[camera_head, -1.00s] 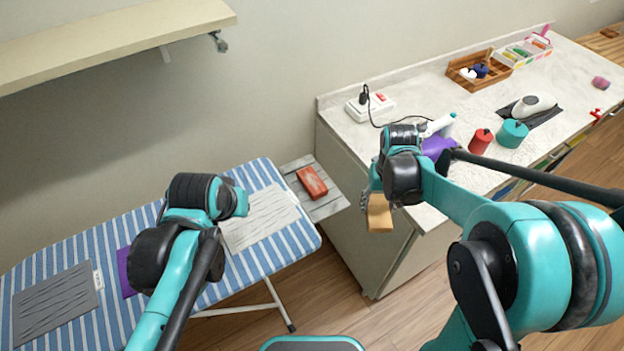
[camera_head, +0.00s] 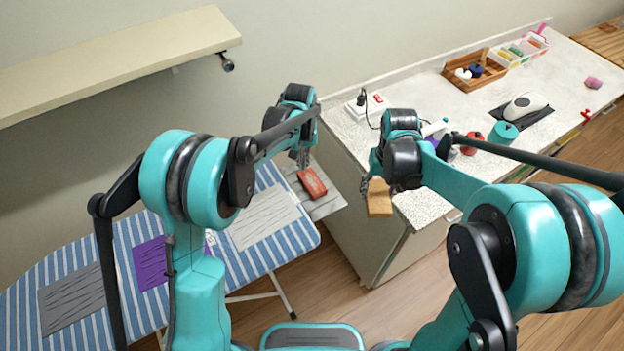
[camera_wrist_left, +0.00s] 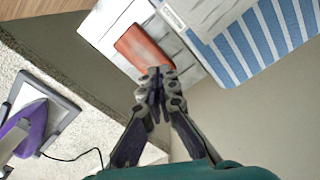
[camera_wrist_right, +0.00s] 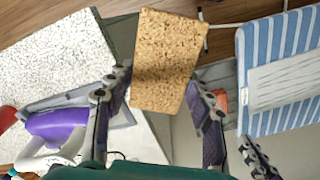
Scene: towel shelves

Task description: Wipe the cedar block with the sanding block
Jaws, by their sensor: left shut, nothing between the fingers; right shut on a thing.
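The reddish-brown cedar block (camera_head: 313,184) lies on a grey slatted surface between the ironing board and the counter. It also shows in the left wrist view (camera_wrist_left: 145,48) and partly in the right wrist view (camera_wrist_right: 220,97). My left gripper (camera_head: 300,160) is shut and empty, its tips beside the cedar block in the left wrist view (camera_wrist_left: 158,78); I cannot tell whether they touch it. My right gripper (camera_wrist_right: 158,85) is shut on the tan, speckled sanding block (camera_wrist_right: 165,55). In the head view the sanding block (camera_head: 379,198) hangs by the counter's front corner, right of the cedar block.
The striped ironing board (camera_head: 200,285) holds grey, purple and pale cloths. A wall shelf (camera_head: 120,55) is at upper left.

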